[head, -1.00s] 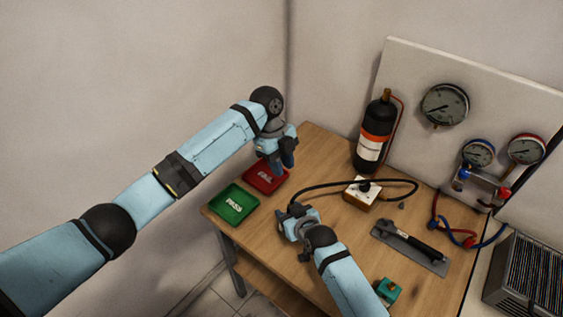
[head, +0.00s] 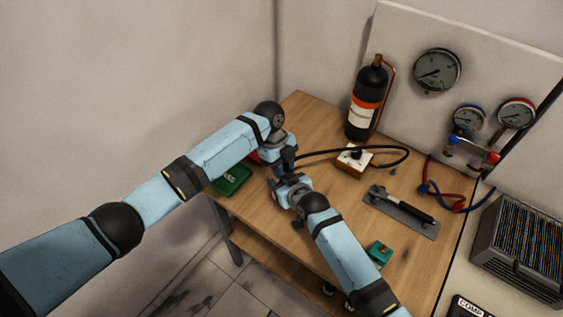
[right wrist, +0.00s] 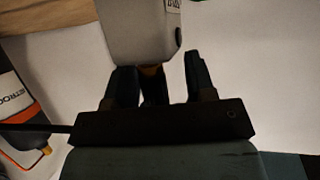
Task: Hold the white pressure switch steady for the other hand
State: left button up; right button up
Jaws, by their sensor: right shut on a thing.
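A pale grey-white body with a small label, which looks like the white pressure switch (right wrist: 138,30), is at the top of the right wrist view. A small brass-coloured part shows at its lower end. My right gripper (right wrist: 158,85) is just below it, shut on the dark end of the black hose (head: 355,150); whether hose and switch touch is unclear. In the head view my right gripper (head: 280,187) is close under my left gripper (head: 282,168), over the table's left part. The left fingers and what they hold are hidden.
The green tray (head: 231,180) lies by the left edge; the red tray (head: 254,158) is mostly hidden. A white-topped wooden block (head: 353,160), a black-handled tool (head: 403,206) and a teal block (head: 379,252) are on the table (head: 325,118). A dark bottle (head: 366,100) stands behind.

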pick_arm(q)
jog(key=shift+c, duration=0.3)
pick_arm(e)
jog(key=shift+s+f, duration=0.1)
jog(key=shift+f, duration=0.1)
pick_arm(q)
grip_shut()
jog(key=shift+c, duration=2)
grip_release()
jog(key=shift+r, duration=0.2)
grip_shut()
jog(key=shift+r, duration=2.4)
pick_arm(e)
jog(key=o, duration=1.1)
jog(key=shift+o, duration=0.2)
jog(key=shift+r, duration=0.1)
